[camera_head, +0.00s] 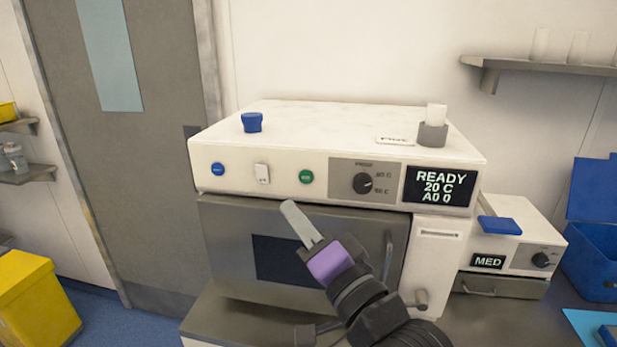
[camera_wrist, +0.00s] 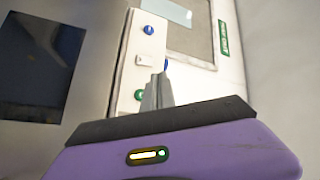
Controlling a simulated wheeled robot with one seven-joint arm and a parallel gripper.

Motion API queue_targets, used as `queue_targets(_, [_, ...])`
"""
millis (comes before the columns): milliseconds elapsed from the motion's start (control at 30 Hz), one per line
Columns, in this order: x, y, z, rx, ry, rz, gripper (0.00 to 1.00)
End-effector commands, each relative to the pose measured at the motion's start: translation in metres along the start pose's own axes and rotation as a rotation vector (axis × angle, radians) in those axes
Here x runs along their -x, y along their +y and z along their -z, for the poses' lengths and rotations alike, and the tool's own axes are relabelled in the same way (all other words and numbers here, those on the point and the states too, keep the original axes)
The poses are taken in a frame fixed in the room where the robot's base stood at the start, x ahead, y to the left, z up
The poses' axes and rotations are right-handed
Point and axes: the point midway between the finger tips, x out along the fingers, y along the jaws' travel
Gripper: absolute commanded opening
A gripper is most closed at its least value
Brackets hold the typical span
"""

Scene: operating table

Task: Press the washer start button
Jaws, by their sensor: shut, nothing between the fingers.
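The washer (camera_head: 330,125) is a white box with a grey front door, standing on a counter. Its upper panel carries a round blue button (camera_head: 217,169), a white rocker switch (camera_head: 262,173), a round green button (camera_head: 306,177), a black dial (camera_head: 362,183) and a display (camera_head: 438,186) reading "READY 20 C A0 0". Which button is the start one I cannot read. My gripper (camera_head: 290,207) is shut and empty, in front of the panel's lower edge, just below the green button. In the wrist view, my fingertips (camera_wrist: 159,80) partly overlap the green button (camera_wrist: 139,94); contact cannot be told.
A blue knob (camera_head: 252,122) and a grey holder with a white cup (camera_head: 432,134) sit on the washer's top. A smaller white unit (camera_head: 512,245) marked "MED" stands at right, with a blue bin (camera_head: 590,262) beyond. A yellow bin (camera_head: 38,300) is at lower left.

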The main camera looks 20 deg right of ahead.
Motion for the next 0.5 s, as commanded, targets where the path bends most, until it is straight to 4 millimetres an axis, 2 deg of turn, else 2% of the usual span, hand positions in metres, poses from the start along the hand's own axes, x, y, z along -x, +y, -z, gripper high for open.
queue_targets(267, [-0.004,0.004,0.003,0.003,0.002,0.001,0.0])
queue_targets(500, [-0.023,0.019,0.017,0.004,0.003,0.001,0.0])
